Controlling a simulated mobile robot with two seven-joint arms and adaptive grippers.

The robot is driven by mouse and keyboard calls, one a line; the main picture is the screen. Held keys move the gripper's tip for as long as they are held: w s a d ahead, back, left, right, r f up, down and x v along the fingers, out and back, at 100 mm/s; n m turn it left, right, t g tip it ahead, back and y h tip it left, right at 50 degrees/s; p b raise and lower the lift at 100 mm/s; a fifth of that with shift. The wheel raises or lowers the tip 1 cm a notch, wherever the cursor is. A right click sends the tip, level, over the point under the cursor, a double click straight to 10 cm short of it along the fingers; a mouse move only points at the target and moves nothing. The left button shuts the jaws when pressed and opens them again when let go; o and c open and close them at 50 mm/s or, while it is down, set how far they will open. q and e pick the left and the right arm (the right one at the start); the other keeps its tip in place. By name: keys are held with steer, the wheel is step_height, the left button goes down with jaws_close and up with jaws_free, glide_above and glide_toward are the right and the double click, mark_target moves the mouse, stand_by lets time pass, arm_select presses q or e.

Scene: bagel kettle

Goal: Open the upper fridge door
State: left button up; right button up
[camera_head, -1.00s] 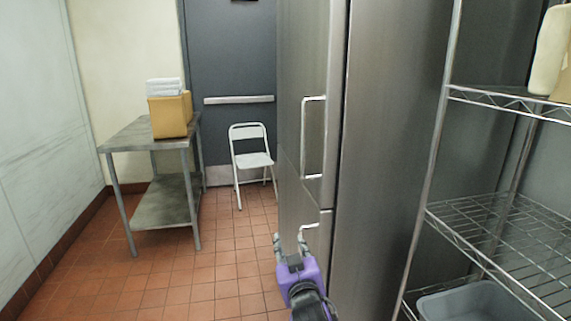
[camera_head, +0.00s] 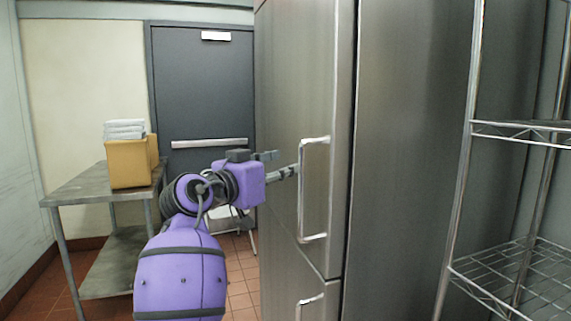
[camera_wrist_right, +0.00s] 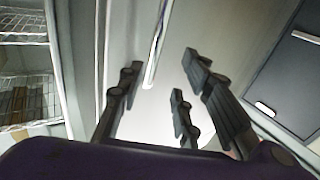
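The upper fridge door (camera_head: 287,120) is a tall steel panel, shut, with a vertical bar handle (camera_head: 301,210) near its right edge. My right gripper (camera_head: 284,164) reaches in from the left at the height of the handle's upper part. In the head view its fingers point at the handle, just left of the bar. In the right wrist view the gripper (camera_wrist_right: 160,92) has its fingers spread apart, with the handle (camera_wrist_right: 156,50) ahead, between the finger directions. I see no grip on the bar. My left gripper is not in view.
A wire shelf rack (camera_head: 462,180) stands to the right of the fridge. A steel table (camera_head: 75,188) with a yellow box (camera_head: 127,165) stands at the left. A grey door (camera_head: 200,90) is behind, and a white chair is mostly hidden by my arm. The lower door's handle (camera_head: 309,302) is below.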

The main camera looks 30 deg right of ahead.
mark_target(300, 164)
steer(key=d, duration=0.2)
steer(key=shift+s+d+r+p, duration=0.3)
steer(key=shift+r+p, duration=0.05)
steer(key=shift+p, duration=0.05)
steer(key=x, duration=0.4)
steer(key=shift+w+f+p, duration=0.2)
steer(key=shift+w+p, duration=0.05)
steer(key=shift+p, duration=0.15)
steer(key=shift+w+d, duration=0.15)
steer(key=shift+d, duration=0.25)
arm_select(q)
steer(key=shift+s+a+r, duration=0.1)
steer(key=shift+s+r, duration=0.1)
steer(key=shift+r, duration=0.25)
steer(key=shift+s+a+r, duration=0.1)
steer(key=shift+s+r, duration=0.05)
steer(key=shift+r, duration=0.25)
arm_select(e)
steer(key=shift+f, duration=0.1)
steer(key=c, duration=0.5)
jaws_close()
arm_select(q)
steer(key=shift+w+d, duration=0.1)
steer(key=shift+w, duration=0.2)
